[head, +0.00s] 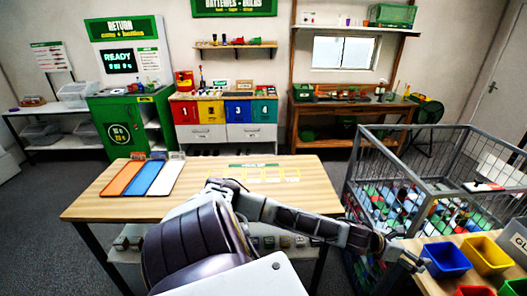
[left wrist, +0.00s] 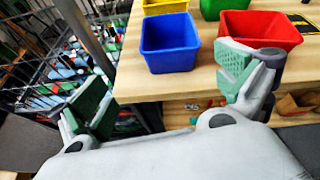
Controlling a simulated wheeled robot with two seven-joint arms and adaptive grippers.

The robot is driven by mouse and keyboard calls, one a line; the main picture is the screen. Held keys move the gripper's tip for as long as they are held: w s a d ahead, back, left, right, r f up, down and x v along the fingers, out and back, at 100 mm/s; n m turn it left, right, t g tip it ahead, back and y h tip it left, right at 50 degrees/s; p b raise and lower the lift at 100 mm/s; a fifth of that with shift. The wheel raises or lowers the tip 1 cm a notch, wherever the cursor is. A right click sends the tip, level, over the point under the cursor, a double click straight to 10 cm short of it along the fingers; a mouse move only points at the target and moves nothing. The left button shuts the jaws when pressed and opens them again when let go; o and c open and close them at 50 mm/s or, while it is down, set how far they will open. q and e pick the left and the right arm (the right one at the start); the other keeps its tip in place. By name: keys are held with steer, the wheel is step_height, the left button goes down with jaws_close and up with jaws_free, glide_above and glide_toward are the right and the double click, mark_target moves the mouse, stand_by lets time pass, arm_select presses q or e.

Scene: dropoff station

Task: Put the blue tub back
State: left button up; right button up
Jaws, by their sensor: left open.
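The blue tub (head: 446,261) stands upright on the wooden table at the lower right in the head view. It appears empty. In the left wrist view the blue tub (left wrist: 170,50) is at the upper middle, beyond the fingertips. My left gripper (head: 404,264) is just left of the tub in the head view. In the left wrist view my left gripper (left wrist: 168,92) has its green-padded fingers spread wide, with nothing between them. The tub appears apart from both fingers. My right gripper is not in view.
A yellow tub (head: 487,256) and a red tub (left wrist: 262,30) stand close to the blue one, with a green tub (left wrist: 222,6) behind. A wire cage (head: 400,185) of bottles and cans stands left of this table (left wrist: 135,80). A second wooden table (head: 95,206) holds colored strips.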

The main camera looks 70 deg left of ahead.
arm_select(q)
steer(key=a+f+n+g+y, duration=0.15)
steer(key=a+f+n, duration=0.35)
steer(key=f, duration=0.5)
steer(key=a+f+n+y, duration=0.2)
steer(key=a+f+n, duration=0.1)
steer(key=f+n, duration=0.55)
steer(key=s+a+f+n+g, duration=0.15)
steer(key=s+f+n, duration=0.35)
steer(key=f, duration=0.5)
steer(key=s+a+f+n+g, duration=0.1)
steer(key=s+a+f+n, duration=0.1)
steer(key=s+f, duration=0.6)
steer(key=s+d+f+n+g+y, duration=0.1)
steer(key=s+f+n+g, duration=0.3)
steer(key=s+f, duration=0.65)
steer(key=s+d+f+n+g, duration=0.1)
steer(key=s+d+f+n, duration=0.2)
steer(key=s, duration=0.7)
steer(key=s+d+f+n+g, duration=0.1)
steer(key=s+d+f+n, duration=0.3)
steer(key=s, duration=0.7)
steer(key=s+d+f+n+g, duration=0.1)
steer(key=s+d+f+n, duration=0.2)
steer(key=s+f, duration=0.3)
steer(key=s+n, duration=0.1)
steer(key=s, duration=0.3)
steer(key=shift+s+d+f+g, duration=0.2)
steer(key=shift+d+f+g, duration=0.05)
steer(key=shift+g, duration=0.15)
